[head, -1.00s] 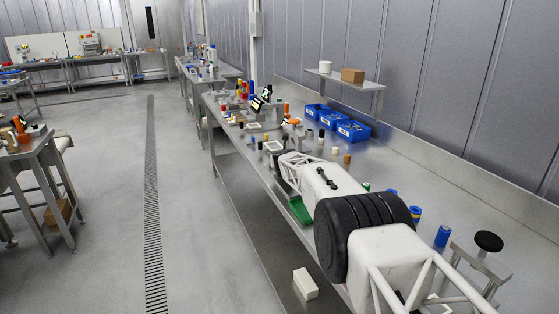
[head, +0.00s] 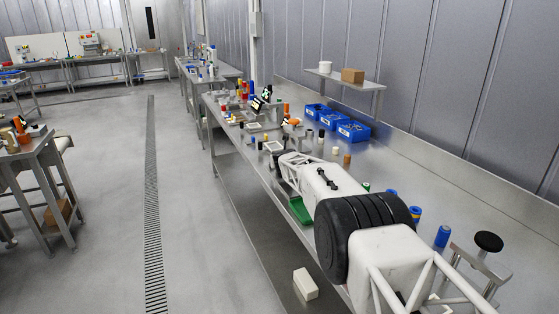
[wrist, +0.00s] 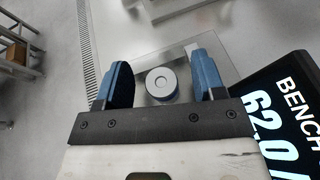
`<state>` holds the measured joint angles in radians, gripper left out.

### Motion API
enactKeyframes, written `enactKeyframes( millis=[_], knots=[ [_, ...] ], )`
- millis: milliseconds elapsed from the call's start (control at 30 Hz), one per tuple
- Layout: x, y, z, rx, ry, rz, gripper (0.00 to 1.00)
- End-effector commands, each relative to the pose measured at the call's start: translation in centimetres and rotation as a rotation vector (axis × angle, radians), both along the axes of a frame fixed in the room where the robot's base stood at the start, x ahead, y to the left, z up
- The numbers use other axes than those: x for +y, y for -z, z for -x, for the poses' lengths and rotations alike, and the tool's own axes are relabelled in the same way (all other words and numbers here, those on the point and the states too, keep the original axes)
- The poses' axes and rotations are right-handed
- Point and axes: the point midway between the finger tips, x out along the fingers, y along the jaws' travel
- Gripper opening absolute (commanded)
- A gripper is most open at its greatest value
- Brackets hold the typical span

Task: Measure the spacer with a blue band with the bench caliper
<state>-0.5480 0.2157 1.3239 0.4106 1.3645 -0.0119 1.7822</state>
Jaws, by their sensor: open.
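My gripper (wrist: 157,66) is open, with one blue finger on each side of the spacer and a visible gap to both. A black display (wrist: 285,112) at the right shows "BENCH" and "62.0", partly cut off; the caliper's jaws are not clear. In the head view, my arm reaches along the bench and its fingers are too small to make out.
The steel bench (head: 400,205) carries blue bins (head: 352,131) at the back and several coloured cylinders, including a blue one (head: 442,237) near my arm. A raised shelf (head: 340,80) stands behind. A green tray (head: 300,210) lies by the front edge.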

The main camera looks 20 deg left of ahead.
Motion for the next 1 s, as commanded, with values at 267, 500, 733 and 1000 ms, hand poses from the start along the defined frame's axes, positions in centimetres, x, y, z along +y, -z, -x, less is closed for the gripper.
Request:
enactKeyframes(
  millis=[267,500,733,1000],
  knots=[
    [-0.8,2.8,1.2,0.028,0.001,0.013,0.63],
    [-1.3,2.0,2.4,0.025,-0.001,0.012,0.63],
    [-1.9,1.0,3.4,0.022,0.000,0.010,0.63],
    [-2.7,-0.2,4.7,0.017,0.000,0.007,0.63]
  ],
)
